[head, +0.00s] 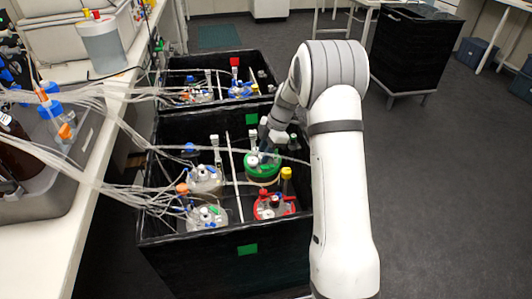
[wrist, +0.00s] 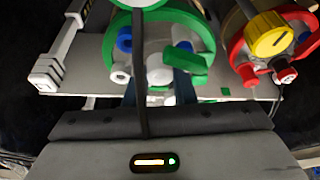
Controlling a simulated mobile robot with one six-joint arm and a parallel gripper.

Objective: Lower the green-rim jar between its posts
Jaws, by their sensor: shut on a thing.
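The green-rim jar (head: 263,168) is in the right half of the near black box in the head view, behind the red-rim jar (head: 276,206). My gripper (head: 266,141) reaches down over it and is shut on it. In the wrist view the green rim (wrist: 192,22) fills the top middle, with my gripper's dark fingers (wrist: 158,88) at its near side. A pale upright post (head: 253,141) stands by the jar, and a pale post (wrist: 62,55) shows left of it in the wrist view. The jar's base is hidden, so I cannot tell whether it touches the tray.
Two clear jars (head: 206,178) with tubes stand in the left half, beyond a white divider bar (head: 235,178). The red-rim jar with its yellow cap (wrist: 268,38) is close on the right. Tubing (head: 125,150) runs from the bench into the black box (head: 200,262).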

